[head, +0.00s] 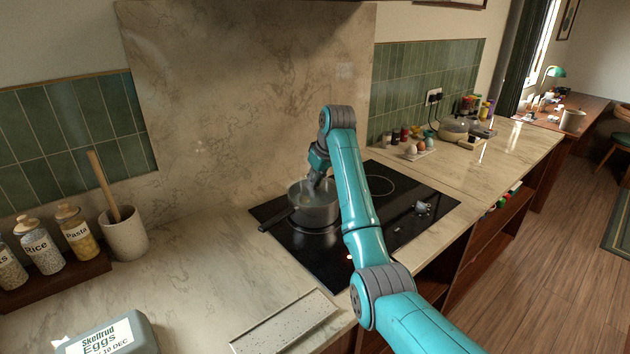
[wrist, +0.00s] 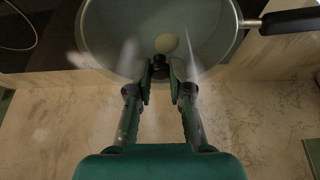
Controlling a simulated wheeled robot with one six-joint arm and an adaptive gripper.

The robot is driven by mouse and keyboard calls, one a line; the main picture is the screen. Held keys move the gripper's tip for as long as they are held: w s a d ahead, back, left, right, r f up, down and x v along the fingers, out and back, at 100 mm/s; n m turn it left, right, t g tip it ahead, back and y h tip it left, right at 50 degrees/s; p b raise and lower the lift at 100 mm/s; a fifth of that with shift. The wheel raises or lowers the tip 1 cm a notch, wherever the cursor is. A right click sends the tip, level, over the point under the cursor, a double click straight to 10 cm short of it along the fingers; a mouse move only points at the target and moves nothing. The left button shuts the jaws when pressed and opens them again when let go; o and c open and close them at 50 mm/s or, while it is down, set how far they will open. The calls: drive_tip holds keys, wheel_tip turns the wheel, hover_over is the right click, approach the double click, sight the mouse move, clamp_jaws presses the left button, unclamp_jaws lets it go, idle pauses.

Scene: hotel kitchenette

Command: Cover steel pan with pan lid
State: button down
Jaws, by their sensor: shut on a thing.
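The steel pan (head: 314,214) stands on the black hob, with its dark handle pointing left in the head view. In the wrist view the pan (wrist: 95,32) is at the top, its handle at the upper right. My gripper (head: 316,183) is over the pan. In the wrist view my gripper (wrist: 161,70) is shut on the dark knob of the pan lid (wrist: 162,71). The lid is clear glass, seen mostly as pale reflections over the pan. A pale round thing (wrist: 167,43) shows inside the pan. I cannot tell whether the lid touches the rim.
The hob (head: 400,222) has free surface right of the pan, with a small object (head: 422,208) on it. A utensil crock (head: 125,236), jars and an egg box (head: 110,338) are at the left.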

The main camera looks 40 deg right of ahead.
idle(0.4)
drive_tip(key=c, duration=0.5)
unclamp_jaws()
drive_tip(key=shift+f, duration=0.1)
drive_tip(key=shift+r, duration=3.5)
